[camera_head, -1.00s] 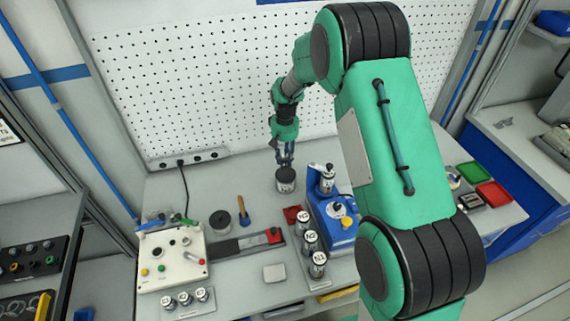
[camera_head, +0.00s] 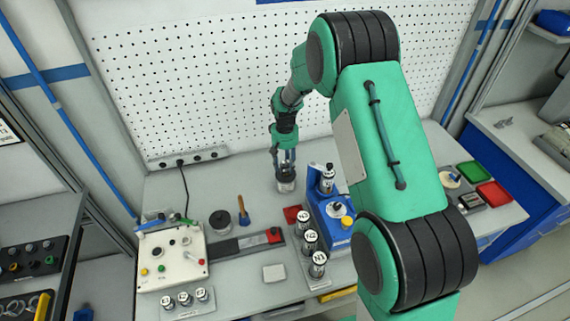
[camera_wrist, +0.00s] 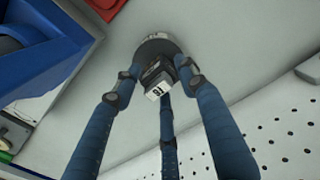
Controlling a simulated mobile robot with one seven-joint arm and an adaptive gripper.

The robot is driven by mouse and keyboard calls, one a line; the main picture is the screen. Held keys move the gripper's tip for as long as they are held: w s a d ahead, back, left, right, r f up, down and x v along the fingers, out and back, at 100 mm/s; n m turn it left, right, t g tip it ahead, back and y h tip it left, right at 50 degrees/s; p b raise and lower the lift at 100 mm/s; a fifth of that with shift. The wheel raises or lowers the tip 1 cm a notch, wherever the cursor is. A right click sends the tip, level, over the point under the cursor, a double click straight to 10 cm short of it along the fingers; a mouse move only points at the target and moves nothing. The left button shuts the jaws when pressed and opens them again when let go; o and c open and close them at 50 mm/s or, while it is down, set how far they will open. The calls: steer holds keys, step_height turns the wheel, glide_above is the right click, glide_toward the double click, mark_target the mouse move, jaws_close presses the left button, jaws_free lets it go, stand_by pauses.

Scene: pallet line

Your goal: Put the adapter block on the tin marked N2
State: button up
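My gripper (camera_head: 286,174) points down at the back middle of the bench, its fingers around a dark block with a pale label (camera_wrist: 158,91). The label seems to read S1. A round dark-topped tin-like piece (camera_wrist: 158,46) lies just beyond the fingertips; its pale side shows in the head view (camera_head: 286,187). I cannot tell whether the fingers press on the block, or surely whether it is the adapter block. The tin marked N2 (camera_head: 311,239) stands upright in a row between the N3 tin (camera_head: 304,219) and the N1 tin (camera_head: 318,262).
A blue fixture (camera_head: 335,225) with a tin on it stands right of my gripper. A white control box (camera_head: 172,256), a dark round piece (camera_head: 220,221) and three small tins (camera_head: 185,299) are left. A pale block (camera_head: 273,273) lies near the front. The pegboard is behind.

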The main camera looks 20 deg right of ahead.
mark_target(285, 162)
stand_by(0.3)
step_height(285, 162, up, 12)
steer(key=shift+r, duration=0.15)
stand_by(0.6)
stand_by(0.5)
steer(key=s+a+r+t, duration=0.1)
steer(key=s+r+t, duration=0.2)
steer(key=s+r, duration=1.8)
steer(key=s+r+t, duration=0.1)
steer(key=s+r, duration=0.1)
steer(key=s, duration=0.9)
steer(key=s+r+t, duration=0.1)
steer(key=s+r, duration=0.1)
steer(key=s, duration=1)
steer(key=shift+a+t, duration=0.3)
steer(key=shift+a, duration=0.1)
